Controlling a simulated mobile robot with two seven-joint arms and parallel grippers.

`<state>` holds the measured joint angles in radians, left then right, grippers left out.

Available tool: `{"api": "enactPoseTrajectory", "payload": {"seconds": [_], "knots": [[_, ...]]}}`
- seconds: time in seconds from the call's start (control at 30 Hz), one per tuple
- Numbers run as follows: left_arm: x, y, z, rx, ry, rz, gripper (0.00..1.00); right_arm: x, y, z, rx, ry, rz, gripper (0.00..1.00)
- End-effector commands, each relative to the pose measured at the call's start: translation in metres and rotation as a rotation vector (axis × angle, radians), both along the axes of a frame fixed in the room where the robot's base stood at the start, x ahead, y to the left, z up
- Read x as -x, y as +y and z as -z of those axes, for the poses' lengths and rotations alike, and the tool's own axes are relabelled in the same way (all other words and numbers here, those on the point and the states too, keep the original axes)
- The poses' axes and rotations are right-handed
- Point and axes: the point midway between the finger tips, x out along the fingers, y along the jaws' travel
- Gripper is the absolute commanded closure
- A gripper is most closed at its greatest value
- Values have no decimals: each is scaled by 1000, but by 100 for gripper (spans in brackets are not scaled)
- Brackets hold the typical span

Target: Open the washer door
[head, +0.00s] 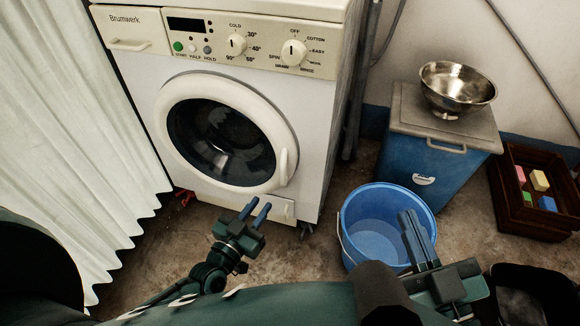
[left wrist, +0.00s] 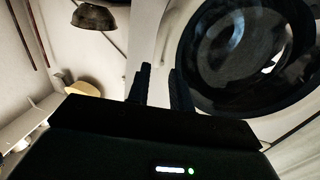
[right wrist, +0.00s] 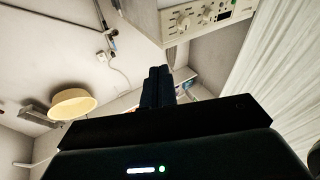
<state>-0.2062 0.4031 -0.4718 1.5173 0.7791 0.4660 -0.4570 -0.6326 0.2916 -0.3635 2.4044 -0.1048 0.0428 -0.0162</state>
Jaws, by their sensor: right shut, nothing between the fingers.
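The white washer (head: 320,110) stands at the back centre. Its round door (head: 222,134), a cream ring around dark glass, looks shut, with a pale upright handle (head: 284,167) on its right side. My left gripper (head: 256,212) is open and empty, just below the door and its handle, apart from them. In the left wrist view, the dark round door (left wrist: 245,50) fills the upper right beyond the fingers (left wrist: 160,85). My right gripper (head: 410,228) is shut and empty, over the blue bucket and away from the door; its fingers touch in the right wrist view (right wrist: 159,85).
A blue bucket (head: 350,222) stands right of the washer. Behind it is a blue bin (head: 405,168) with a metal bowl (head: 457,88) on its lid. A dark wooden crate (head: 525,215) sits at far right. A white curtain (head: 80,140) hangs at left.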

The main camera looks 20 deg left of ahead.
Motion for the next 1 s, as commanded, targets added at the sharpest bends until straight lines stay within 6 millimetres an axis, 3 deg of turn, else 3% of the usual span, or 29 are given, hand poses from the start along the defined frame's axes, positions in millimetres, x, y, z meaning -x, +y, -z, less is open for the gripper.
{"api": "enactPoseTrajectory", "payload": {"seconds": [0.4, 0.6, 1.0], "knots": [[-79, -19, 2, 2, -6, 1, 78, 0, 4, 5, -67, -5, -32, 100], [-109, -26, 1, 2, -4, 0, 78, -4, 5, -4, -77, -67, -45, 100], [-123, -29, -1, 0, -1, 1, 78, -7, 3, -17, -70, -133, -46, 100]]}}
